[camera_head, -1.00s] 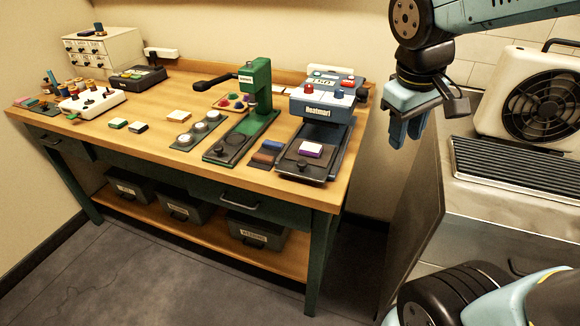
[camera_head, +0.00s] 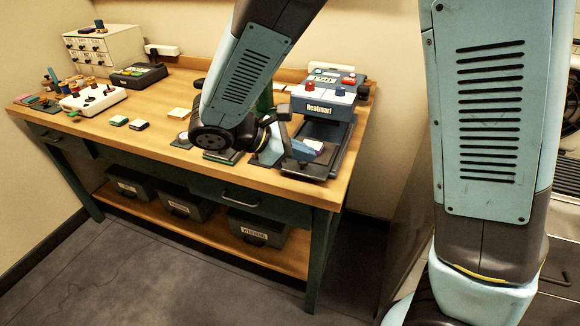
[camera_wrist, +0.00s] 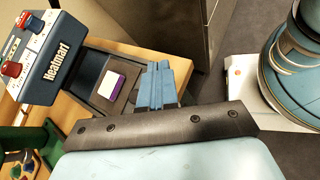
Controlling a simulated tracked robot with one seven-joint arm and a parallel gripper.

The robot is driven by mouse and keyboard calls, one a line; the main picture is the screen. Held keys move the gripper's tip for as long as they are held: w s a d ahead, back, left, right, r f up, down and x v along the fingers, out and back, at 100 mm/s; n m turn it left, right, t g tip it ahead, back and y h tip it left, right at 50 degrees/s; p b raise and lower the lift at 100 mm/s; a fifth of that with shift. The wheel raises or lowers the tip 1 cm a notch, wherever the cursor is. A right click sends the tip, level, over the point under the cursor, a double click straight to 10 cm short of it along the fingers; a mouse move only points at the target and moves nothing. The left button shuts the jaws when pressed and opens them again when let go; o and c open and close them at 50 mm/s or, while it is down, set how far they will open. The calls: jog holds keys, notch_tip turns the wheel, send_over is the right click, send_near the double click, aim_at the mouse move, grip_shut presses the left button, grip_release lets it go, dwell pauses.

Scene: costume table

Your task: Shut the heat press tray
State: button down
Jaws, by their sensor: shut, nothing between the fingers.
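The heat press (camera_head: 324,97), blue and white and marked Heatmarl, stands at the right end of the table. Its tray (camera_head: 308,168) is slid out toward the front edge. A purple and white block lies on the tray (camera_wrist: 103,88), which also shows in the wrist view. My gripper (camera_head: 316,151) is at the tray in the head view, partly hidden by my arm. In the wrist view its blue fingers (camera_wrist: 158,82) are together and empty, beside the block and over the tray's front side. Contact with the tray cannot be told.
My arm hides the green press and part of the tabletop. A white drawer box (camera_head: 103,47), a dark device (camera_head: 138,75) and a white rack (camera_head: 92,103) stand to the left. Bins (camera_head: 256,228) sit on the lower shelf. Floor in front is clear.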

aim_at(299, 163)
jog(key=s+a+f+n+t+h, duration=0.1)
jog(key=s+a+f+n+t, duration=0.2)
jog(key=a, duration=0.4)
jog(key=s+a+f+n+t, duration=0.1)
jog(key=a+f+n+t, duration=0.3)
jog(key=a+n, duration=0.15)
jog(key=shift+m, duration=0.45)
jog(key=x, duration=1.3)
jog(key=shift+w+r, duration=0.15)
jog(key=shift+w, duration=0.5)
